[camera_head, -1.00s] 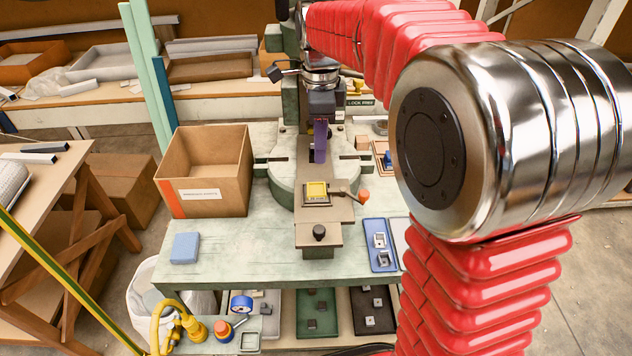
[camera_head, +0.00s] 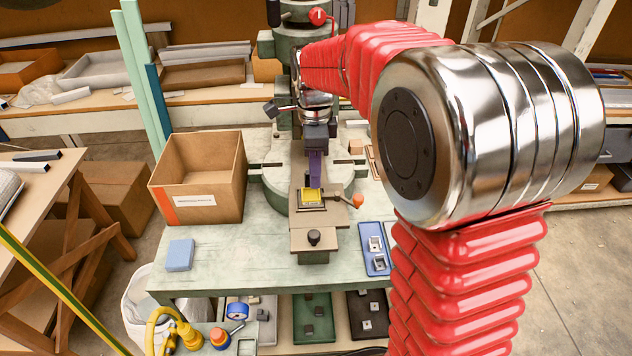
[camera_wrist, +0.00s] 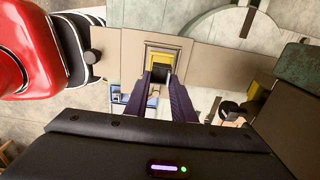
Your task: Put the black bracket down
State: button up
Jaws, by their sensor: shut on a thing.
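My gripper (camera_head: 315,180) hangs over the press bed, its purple fingers pointing down. In the wrist view the fingers (camera_wrist: 166,76) are shut on a small dark piece, the black bracket (camera_wrist: 158,72), which is mostly hidden between the tips. The yellow-topped nest (camera_head: 311,196) sits on the brown bed plate just below the fingers.
An orange-tipped lever (camera_head: 357,201) stands right of the nest and a black knob (camera_head: 314,237) in front. A blue tray (camera_head: 376,260) with metal pieces lies at the right. A cardboard box (camera_head: 238,200) and a blue block (camera_head: 179,254) are left.

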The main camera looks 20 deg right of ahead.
jog(key=shift+f, duration=1.85)
jog(key=o, duration=1)
jog(key=shift+f, duration=0.1)
notch_tip(320, 180, up, 12)
jog(key=shift+f, duration=0.1)
jog(key=shift+r, duration=0.25)
